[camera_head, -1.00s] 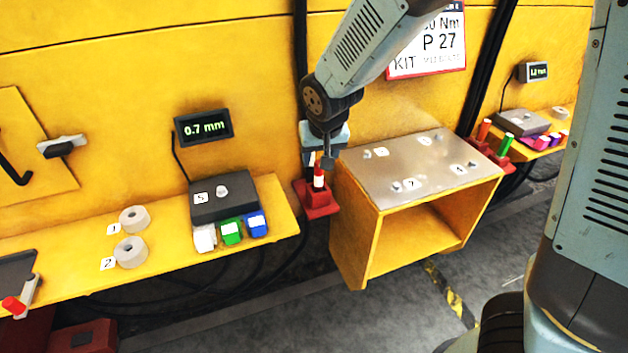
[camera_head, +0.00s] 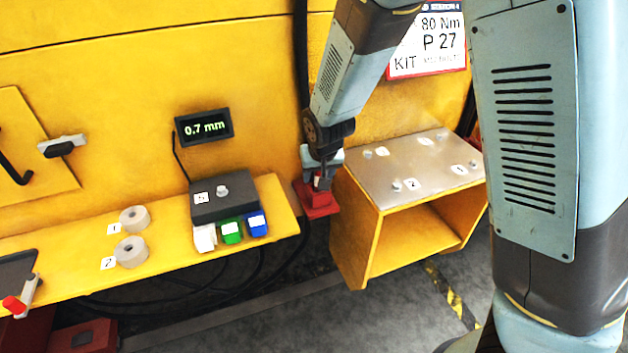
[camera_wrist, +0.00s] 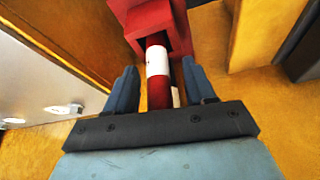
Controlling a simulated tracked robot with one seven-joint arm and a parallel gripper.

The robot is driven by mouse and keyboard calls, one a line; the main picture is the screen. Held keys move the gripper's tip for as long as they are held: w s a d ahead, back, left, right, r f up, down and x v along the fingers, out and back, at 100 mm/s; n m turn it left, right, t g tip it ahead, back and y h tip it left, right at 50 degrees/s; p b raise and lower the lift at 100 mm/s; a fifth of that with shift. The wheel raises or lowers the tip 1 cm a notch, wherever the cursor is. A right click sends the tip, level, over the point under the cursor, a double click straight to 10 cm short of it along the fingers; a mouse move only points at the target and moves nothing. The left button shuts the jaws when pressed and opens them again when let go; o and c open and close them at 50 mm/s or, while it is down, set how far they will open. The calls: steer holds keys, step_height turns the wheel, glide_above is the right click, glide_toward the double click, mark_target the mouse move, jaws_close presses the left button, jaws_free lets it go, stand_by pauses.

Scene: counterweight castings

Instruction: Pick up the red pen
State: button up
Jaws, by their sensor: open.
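The red pen (camera_wrist: 158,92) has a white band and stands in a red holder (camera_wrist: 150,20), which also shows in the head view (camera_head: 318,203). In the wrist view, my gripper (camera_wrist: 159,68) is open, with one finger on each side of the pen. A gap shows between the pen and the left finger; the right finger is nearer to it. In the head view my gripper (camera_head: 321,180) is just above the holder and hides most of the pen.
A yellow stand with a metal top (camera_head: 415,168) is close to the right of the holder. A yellow shelf (camera_head: 70,262) on the left carries a dark box (camera_head: 223,201), colored blocks and two grey rings. A display (camera_head: 204,127) hangs above.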

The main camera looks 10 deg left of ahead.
steer(key=shift+c, duration=0.4)
jaws_close()
step_height(320, 180, up, 10)
steer(key=shift+f, duration=0.1)
stand_by(0.6)
steer(key=shift+w, duration=0.1)
